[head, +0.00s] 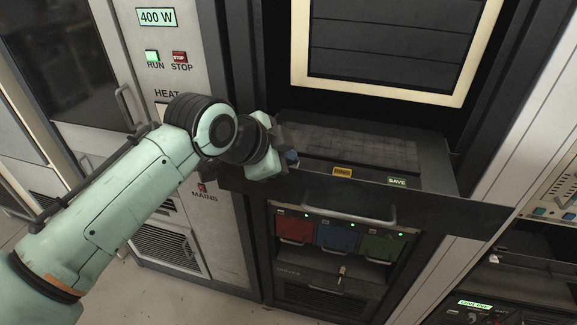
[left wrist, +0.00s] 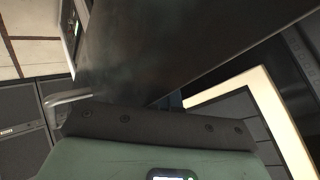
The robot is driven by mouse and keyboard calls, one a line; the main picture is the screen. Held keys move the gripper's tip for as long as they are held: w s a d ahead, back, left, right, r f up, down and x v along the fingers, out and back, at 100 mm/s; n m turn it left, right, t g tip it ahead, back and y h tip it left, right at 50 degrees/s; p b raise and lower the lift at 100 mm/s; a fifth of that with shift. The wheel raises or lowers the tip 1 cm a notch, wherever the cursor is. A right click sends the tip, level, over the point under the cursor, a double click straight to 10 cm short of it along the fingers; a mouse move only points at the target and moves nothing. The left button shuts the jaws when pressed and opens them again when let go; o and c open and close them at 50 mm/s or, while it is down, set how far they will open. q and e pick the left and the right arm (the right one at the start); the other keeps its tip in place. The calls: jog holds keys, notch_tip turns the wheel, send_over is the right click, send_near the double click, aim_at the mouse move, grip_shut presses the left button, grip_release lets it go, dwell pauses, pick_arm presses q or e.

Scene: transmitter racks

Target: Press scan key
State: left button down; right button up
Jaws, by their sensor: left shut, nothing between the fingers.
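A dark keyboard drawer (head: 425,163) stands pulled out below a screen in the head view. A bit of blue (left wrist: 175,99) also shows past the gripper's edge in the left wrist view. My left gripper is shut and empty; contact cannot be told.
A cream-framed screen (head: 398,92) rises behind the drawer. Below hang a drawer handle (head: 335,218) and red, blue and green modules (head: 336,237). The left cabinet carries RUN (head: 152,56) and STOP (head: 179,57) buttons. Another panel stands at right.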

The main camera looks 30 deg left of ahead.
pick_arm(q)
jog(key=shift+a+f, duration=0.1)
jog(key=shift+f, duration=0.6)
pick_arm(e)
jog(key=shift+f, duration=0.2)
pick_arm(q)
jog(key=shift+r+p, duration=0.3)
jog(key=shift+r, duration=0.15)
jog(key=shift+w+a+r, duration=0.15)
jog(key=shift+w+r, duration=0.05)
jog(key=shift+r, duration=0.05)
pick_arm(e)
jog(key=shift+w+r, duration=0.25)
jog(key=shift+r, duration=0.35)
pick_arm(q)
jog(key=shift+s+r, duration=0.1)
jog(key=shift+r, duration=0.05)
jog(key=shift+r+p, duration=0.55)
notch_tip(320, 180, up, 4)
jog(key=p, duration=0.3)
jog(key=shift+r, duration=0.1)
pick_arm(e)
jog(key=r, duration=0.1)
jog(key=w+r, duration=0.1)
jog(key=r, duration=0.1)
jog(key=w+r, duration=0.1)
jog(key=shift+w+r, duration=0.1)
jog(key=shift+r, duration=0.15)
